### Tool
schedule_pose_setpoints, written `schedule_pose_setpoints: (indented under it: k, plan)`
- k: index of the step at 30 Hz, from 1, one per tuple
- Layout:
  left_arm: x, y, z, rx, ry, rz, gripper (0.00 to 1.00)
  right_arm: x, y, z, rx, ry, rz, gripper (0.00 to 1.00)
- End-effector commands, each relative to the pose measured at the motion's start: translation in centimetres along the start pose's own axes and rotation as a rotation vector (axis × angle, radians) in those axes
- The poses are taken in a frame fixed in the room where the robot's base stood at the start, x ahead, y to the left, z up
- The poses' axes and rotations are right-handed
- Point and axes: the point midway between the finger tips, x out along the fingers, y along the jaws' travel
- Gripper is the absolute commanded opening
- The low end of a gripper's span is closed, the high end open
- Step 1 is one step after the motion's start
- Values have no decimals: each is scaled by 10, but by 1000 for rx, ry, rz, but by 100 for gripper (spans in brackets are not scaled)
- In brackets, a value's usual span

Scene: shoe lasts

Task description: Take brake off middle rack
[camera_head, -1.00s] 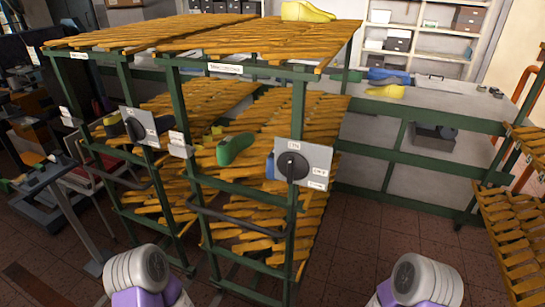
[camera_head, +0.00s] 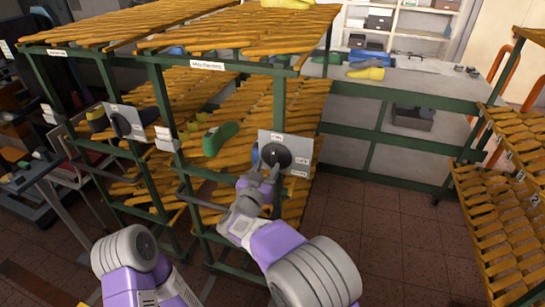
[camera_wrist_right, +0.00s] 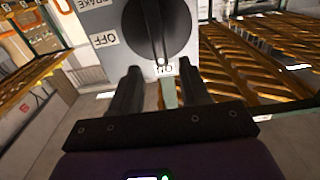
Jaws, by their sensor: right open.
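The middle rack (camera_head: 280,97) has green posts and slatted yellow-orange shelves. On its front post is a grey brake panel (camera_head: 297,143) with a round black knob (camera_head: 272,157). In the right wrist view the knob (camera_wrist_right: 162,28) fills the top middle; the panel (camera_wrist_right: 100,50) carries BRAKE, OFF and ON labels. My left gripper is out of view.
A second rack stands at left with a similar knob panel (camera_head: 133,118). Another slatted rack (camera_head: 490,205) stands at far right. A green shoe last (camera_head: 220,138) lies on a middle-rack shelf. Open brown tiled floor (camera_head: 395,250) lies right of the middle rack.

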Motion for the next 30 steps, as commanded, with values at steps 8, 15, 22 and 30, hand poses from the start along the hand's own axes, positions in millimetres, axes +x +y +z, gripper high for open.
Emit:
schedule_pose_setpoints:
  k: [8, 15, 22, 30]
  plan:
    - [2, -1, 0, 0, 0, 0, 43, 44, 1, 2, 0, -1, 1, 46]
    - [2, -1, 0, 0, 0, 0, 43, 58, 1, 2, -1, -2, -1, 46]
    - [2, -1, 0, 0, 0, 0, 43, 58, 0, 2, -1, -2, -2, 44]
    - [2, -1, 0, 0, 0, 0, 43, 58, 0, 2, -1, -2, -2, 3]
